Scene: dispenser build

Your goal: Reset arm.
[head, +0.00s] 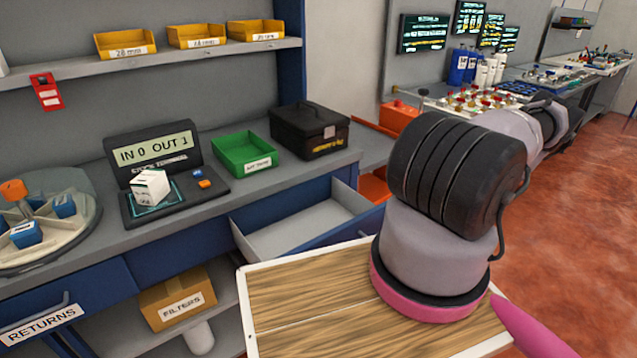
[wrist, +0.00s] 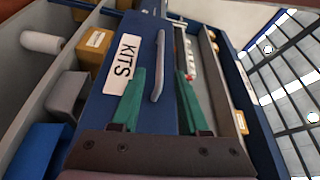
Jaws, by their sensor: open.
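My arm (head: 440,240) stands at the right of the head view, folded, with its dark ribbed joint (head: 455,170) uppermost. My gripper (wrist: 159,72) shows in the wrist view with its two green fingers apart and nothing held between them. A blue drawer front labelled KITS (wrist: 120,62) lies beyond the fingers. Its grey bar handle (wrist: 160,65) appears in the gap between them; I cannot tell how near it is. In the head view a pulled-out drawer (head: 300,222) looks empty. The gripper fingers are not visible in the head view.
The counter holds a terminal reading IN 0 OUT 1 (head: 152,150), a white box (head: 150,187), a green tray (head: 244,154) and a black case (head: 309,130). A FILTERS box (head: 178,297) sits on the lower shelf. Red floor (head: 570,200) lies open at right.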

